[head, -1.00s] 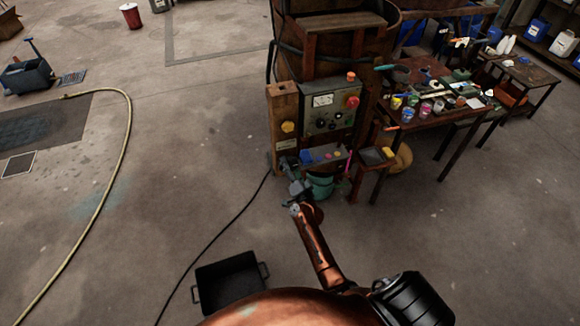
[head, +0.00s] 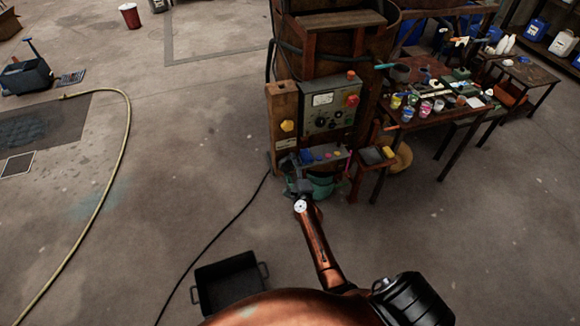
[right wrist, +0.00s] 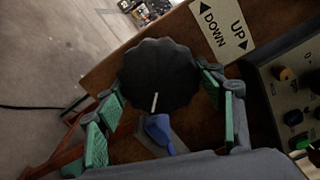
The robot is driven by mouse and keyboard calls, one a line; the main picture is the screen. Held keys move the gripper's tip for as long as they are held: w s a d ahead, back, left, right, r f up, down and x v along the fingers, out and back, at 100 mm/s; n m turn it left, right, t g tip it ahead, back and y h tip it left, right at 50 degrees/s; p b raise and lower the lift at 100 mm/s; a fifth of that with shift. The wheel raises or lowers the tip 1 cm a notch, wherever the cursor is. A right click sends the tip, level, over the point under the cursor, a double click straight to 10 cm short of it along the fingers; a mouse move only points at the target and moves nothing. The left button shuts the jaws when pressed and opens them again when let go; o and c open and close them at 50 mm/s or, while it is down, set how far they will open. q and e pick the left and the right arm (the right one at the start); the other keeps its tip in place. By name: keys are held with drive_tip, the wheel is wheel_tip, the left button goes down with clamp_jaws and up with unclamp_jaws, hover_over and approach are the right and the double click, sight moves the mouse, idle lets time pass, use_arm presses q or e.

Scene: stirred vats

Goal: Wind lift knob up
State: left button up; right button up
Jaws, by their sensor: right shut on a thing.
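The lift knob (right wrist: 158,72) is black and scalloped, with a white line on its face. It sits on a brown wooden post, which also shows in the head view (head: 284,105). A pale plate (right wrist: 226,28) beside the knob reads DOWN and UP, with arrows. My right gripper (right wrist: 160,98), with green pads, is shut on the knob, one finger on each side. In the head view my right gripper (head: 297,182) is low at the post and hides the knob. My left gripper is out of view.
A small shelf (head: 330,155) and a cluttered table (head: 425,118) are at the right. A black tray (head: 228,282) lies on the floor at the left.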

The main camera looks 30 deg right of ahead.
drive_tip(key=m, duration=0.4)
drive_tip(key=shift+f+m, duration=0.15)
drive_tip(key=shift+m, duration=0.25)
drive_tip(key=m, duration=0.3)
drive_tip(key=shift+a+m, duration=0.1)
drive_tip(key=shift+m, duration=0.2)
drive_tip(key=m, duration=0.4)
drive_tip(key=shift+m+p, duration=0.3)
drive_tip(key=shift+p, duration=0.05)
drive_tip(key=m+p, duration=0.1)
drive_tip(key=m, duration=0.2)
drive_tip(key=shift+a+m, duration=0.15)
drive_tip(key=shift+m, duration=0.15)
drive_tip(key=m+p, duration=0.1)
drive_tip(key=m, duration=0.3)
drive_tip(key=shift+a, duration=0.1)
drive_tip(key=m+p, duration=0.1)
drive_tip(key=m, duration=0.3)
drive_tip(key=shift+p, duration=0.4)
drive_tip(key=m+p, duration=0.1)
drive_tip(key=m, duration=0.3)
drive_tip(key=shift+a+m+p, duration=0.1)
drive_tip(key=shift+m+p, duration=0.2)
drive_tip(key=shift+p, duration=0.1)
drive_tip(key=shift+m+p, duration=0.65)
drive_tip(key=shift+m, duration=1.15)
